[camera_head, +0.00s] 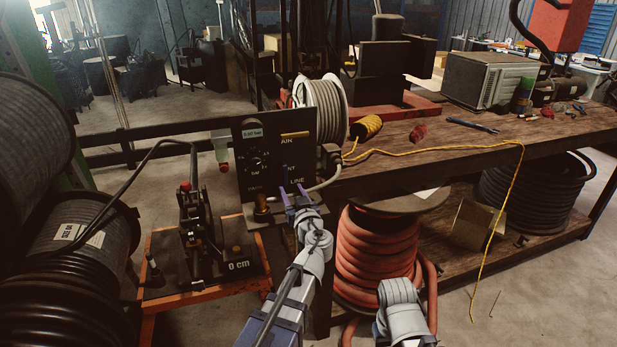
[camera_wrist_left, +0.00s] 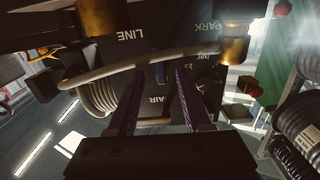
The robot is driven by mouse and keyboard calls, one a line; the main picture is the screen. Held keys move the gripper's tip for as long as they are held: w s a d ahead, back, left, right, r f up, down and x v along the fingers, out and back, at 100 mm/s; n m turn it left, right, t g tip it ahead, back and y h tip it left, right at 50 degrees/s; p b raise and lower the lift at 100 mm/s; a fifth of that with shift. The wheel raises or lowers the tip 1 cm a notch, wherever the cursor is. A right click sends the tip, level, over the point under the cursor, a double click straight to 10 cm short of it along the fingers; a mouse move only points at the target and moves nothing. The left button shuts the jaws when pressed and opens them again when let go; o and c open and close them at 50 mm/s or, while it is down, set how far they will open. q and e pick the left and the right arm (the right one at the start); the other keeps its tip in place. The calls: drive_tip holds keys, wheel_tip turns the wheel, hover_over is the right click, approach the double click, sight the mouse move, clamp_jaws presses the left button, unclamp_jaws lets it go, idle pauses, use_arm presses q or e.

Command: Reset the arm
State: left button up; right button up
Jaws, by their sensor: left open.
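The black air panel (camera_head: 270,140) stands upright at the middle, with a small display, a dial and the labels AIR and LINE. My left gripper (camera_head: 293,193) is in front of its lower right part. Its two fingers are apart with nothing held between them. In the left wrist view the open fingers (camera_wrist_left: 158,85) point at the panel, which appears upside down. A grey hose (camera_wrist_left: 135,66) crosses by the fingertips; I cannot tell whether they touch it. A brass fitting (camera_wrist_left: 233,45) shows by the word PARK. My right gripper is out of the head view; only part of that arm shows.
The crimper (camera_head: 195,225) stands on an orange-framed stand marked 0 cm, left of the panel. Black hose reels (camera_head: 70,235) fill the left side. A red hose coil (camera_head: 375,255) sits close to my arms. The wooden workbench (camera_head: 450,150) extends right, with yellow cord hanging over its edge.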

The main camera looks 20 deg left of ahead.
use_arm(q)
drive_tip(key=shift+s+g+p, duration=0.3)
drive_tip(key=shift+g+p, duration=0.05)
drive_tip(key=shift+g, duration=0.05)
drive_tip(key=s+d+f+m+g+h+p, duration=0.3)
drive_tip(key=s+d, duration=0.3)
drive_tip(key=s, duration=0.3)
drive_tip(key=s+d+f+m+g+h+p, duration=0.3)
drive_tip(key=s+d+g, duration=0.3)
drive_tip(key=s, duration=0.3)
drive_tip(key=s+d+f+m+g+h+p, duration=0.2)
drive_tip(key=s+d+f+m+g+p, duration=0.2)
drive_tip(key=s+d, duration=0.4)
drive_tip(key=shift+s+f+g+h+p, duration=0.25)
drive_tip(key=shift+s+g+h+p, duration=0.15)
drive_tip(key=shift+s+g, duration=0.25)
